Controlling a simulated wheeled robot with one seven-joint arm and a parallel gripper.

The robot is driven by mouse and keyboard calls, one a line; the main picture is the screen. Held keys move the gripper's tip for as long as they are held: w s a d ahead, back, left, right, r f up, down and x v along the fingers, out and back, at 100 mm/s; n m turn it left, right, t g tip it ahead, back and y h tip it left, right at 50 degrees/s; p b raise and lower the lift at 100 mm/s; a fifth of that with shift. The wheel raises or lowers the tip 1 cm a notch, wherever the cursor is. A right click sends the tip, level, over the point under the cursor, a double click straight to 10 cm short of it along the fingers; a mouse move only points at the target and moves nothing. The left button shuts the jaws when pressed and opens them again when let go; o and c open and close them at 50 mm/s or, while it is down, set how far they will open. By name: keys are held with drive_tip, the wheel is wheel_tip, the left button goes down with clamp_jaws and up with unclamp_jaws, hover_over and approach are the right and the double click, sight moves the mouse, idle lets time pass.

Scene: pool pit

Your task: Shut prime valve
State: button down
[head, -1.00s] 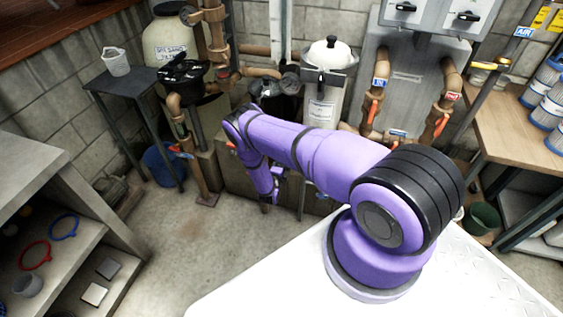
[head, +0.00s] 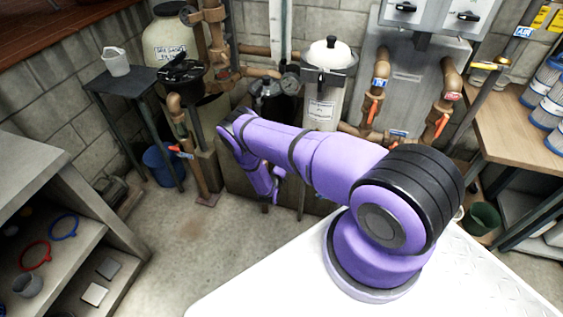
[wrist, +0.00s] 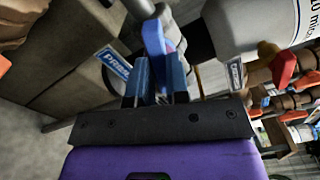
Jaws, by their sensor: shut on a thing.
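The prime valve's blue lever handle (wrist: 153,42) shows in the wrist view, beside a blue-and-white label (wrist: 113,62) reading PRIME. My gripper (wrist: 158,76), with dark blue fingers, is shut on this handle near the fingertips. The handle stands out beyond the fingers, and its pivot is not clear. In the head view my purple arm reaches down in front of the low block under the pump and filter, and it hides the prime valve and the fingertips.
A red handle (wrist: 284,68) with its own label (wrist: 235,75) is to the right in the wrist view. A white canister (head: 325,90) and brown pipes (head: 252,73) stand behind my arm. A dark table (head: 122,78) and blue bucket (head: 163,166) are at left. Floor (head: 200,235) in front is clear.

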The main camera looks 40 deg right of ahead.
drive_tip(key=m, duration=1.4)
drive_tip(key=shift+m, duration=0.3)
drive_tip(key=c, duration=1)
unclamp_jaws()
drive_tip(key=v, duration=0.7)
